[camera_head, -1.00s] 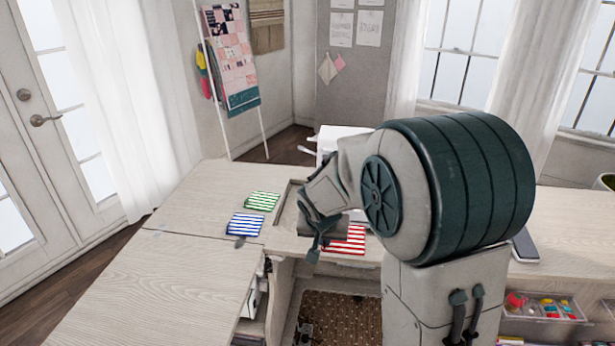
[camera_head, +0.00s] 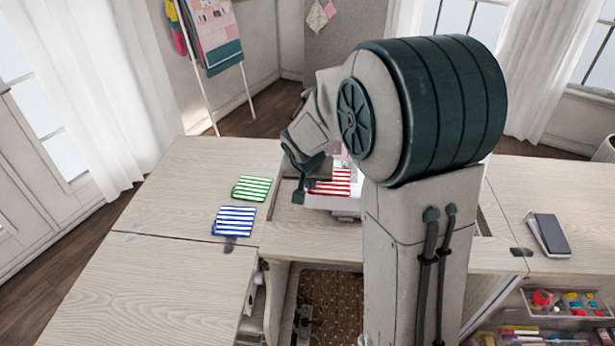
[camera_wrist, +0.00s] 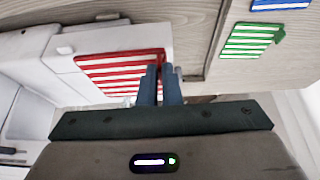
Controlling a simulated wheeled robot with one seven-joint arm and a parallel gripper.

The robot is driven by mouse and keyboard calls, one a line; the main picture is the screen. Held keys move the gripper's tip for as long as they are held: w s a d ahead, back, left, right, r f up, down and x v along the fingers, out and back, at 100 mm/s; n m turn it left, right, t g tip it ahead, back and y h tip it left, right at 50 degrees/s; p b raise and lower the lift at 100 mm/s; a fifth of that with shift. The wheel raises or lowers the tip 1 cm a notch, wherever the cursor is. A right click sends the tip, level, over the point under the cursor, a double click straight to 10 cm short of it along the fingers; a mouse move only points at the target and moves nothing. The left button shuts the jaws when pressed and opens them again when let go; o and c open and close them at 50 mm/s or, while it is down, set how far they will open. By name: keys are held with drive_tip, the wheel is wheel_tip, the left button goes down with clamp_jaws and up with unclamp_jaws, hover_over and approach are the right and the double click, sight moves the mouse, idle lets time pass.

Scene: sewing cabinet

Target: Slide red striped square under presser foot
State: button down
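The red striped square (camera_head: 342,181) lies over the white bed of the sewing machine (camera_head: 348,204), partly behind my arm in the head view. In the wrist view the red striped square (camera_wrist: 115,66) is flat, with the machine's white body (camera_wrist: 30,65) to its left. My gripper (camera_wrist: 160,68) has its two dark fingers close together at the square's right edge, and they appear shut on it. In the head view my gripper (camera_head: 303,188) is at the square's left side. The presser foot cannot be made out; my arm hides much of the machine.
A green striped square (camera_head: 251,188) and a blue striped square (camera_head: 234,221) lie on the wooden tabletop (camera_head: 165,200) to the left. A dark phone-like object (camera_head: 551,234) and a clear tray of notions (camera_head: 565,302) are at the right. The left tabletop is mostly clear.

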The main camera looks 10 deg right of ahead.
drive_tip(key=shift+w+d+f, duration=0.2)
drive_tip(key=shift+w+f, duration=0.35)
drive_tip(key=shift+f, duration=0.1)
drive_tip(key=shift+w+d+f, duration=0.2)
drive_tip(key=shift+w+f, duration=0.35)
drive_tip(key=shift+f, duration=0.05)
drive_tip(key=shift+f, duration=0.1)
drive_tip(key=shift+w+d+f+b, duration=0.15)
drive_tip(key=shift+w+b, duration=0.1)
drive_tip(key=shift+b, duration=0.25)
drive_tip(key=shift+w+f+b, duration=0.1)
drive_tip(key=shift+f+b, duration=0.3)
drive_tip(key=shift+b, duration=0.3)
drive_tip(key=shift+w, duration=0.25)
drive_tip(key=shift+w+d, duration=0.3)
drive_tip(key=shift+w, duration=0.5)
drive_tip(key=shift+w, duration=0.15)
drive_tip(key=shift+w+d, duration=0.25)
drive_tip(key=shift+w, duration=0.35)
